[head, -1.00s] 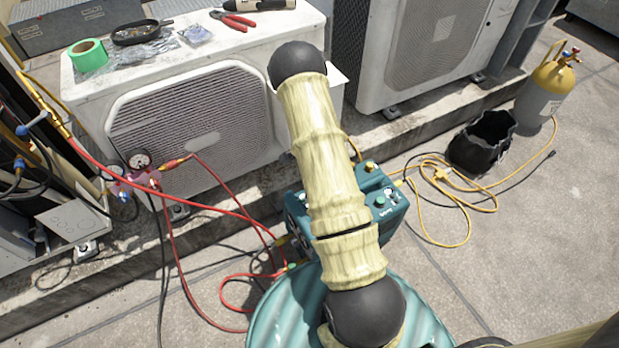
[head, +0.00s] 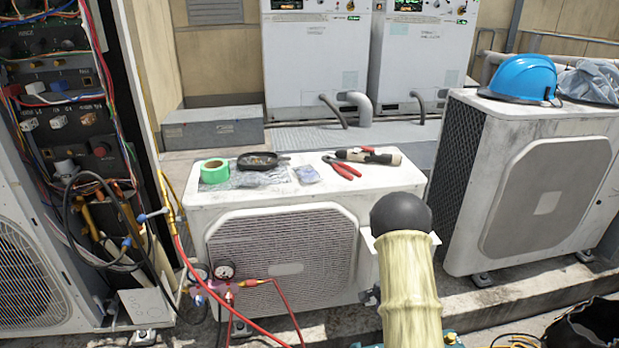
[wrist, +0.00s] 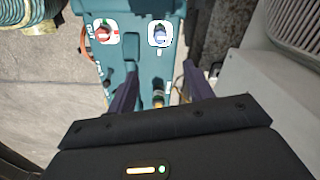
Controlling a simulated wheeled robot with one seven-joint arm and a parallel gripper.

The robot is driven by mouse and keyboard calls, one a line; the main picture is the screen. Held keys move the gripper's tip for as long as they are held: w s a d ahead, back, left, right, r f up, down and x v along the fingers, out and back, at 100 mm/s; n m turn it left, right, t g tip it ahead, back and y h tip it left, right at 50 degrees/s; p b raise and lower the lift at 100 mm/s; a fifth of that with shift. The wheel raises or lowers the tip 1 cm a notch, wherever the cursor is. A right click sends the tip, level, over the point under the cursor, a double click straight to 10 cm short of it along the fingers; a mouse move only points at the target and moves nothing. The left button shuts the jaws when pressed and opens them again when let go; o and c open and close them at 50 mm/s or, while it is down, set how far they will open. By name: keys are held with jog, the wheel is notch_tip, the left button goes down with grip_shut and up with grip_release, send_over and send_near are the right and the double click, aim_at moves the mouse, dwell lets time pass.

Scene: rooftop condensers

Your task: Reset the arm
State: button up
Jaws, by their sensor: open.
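My gripper (wrist: 160,90) shows in the wrist view with its two dark fingers spread apart and nothing between them. In the head view my pale arm rises at the bottom, in front of the middle condenser's right end; the gripper is not clearly visible there. Only a sliver of the teal machine shows at the bottom edge.
A blue helmet (head: 522,79) sits on the right condenser (head: 455,180). Red hoses run from gauges (head: 224,270) at left.

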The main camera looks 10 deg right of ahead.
jog(key=s+a+r+n+t, duration=0.1)
jog(key=s+a+r+n, duration=0.65)
jog(key=s+r, duration=0.3)
jog(key=s+a+r+n+t, duration=0.2)
jog(key=s+a+r+n, duration=0.6)
jog(key=r, duration=0.4)
notch_tip(320, 180, up, 31)
jog(key=m+p, duration=0.1)
jog(key=p, duration=3)
jog(key=shift+s, duration=0.2)
